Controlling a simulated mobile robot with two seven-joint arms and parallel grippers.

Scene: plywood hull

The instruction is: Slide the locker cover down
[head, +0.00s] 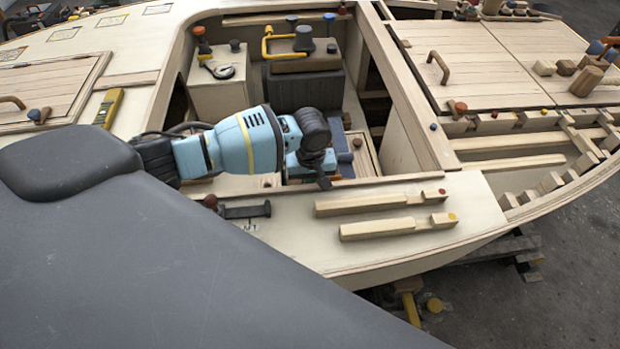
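My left arm comes in from the left and reaches over the open cockpit well. Its dark wrist points down, and my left gripper (322,181) is low in the well, near the near coaming. Its fingers are mostly hidden by the wrist, so I cannot tell whether they are open or hold anything. Just right of it, a pale wooden panel (364,160) with a small brown knob (357,142) is partly hidden by the arm. It may be the locker cover, but I cannot tell for sure. My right gripper is not in view.
Two wooden bars (368,203) lie on the near side deck, beside a dark latch (246,211). Hatch panels (467,62) with handles lie to the right. A large grey shape hides the lower left.

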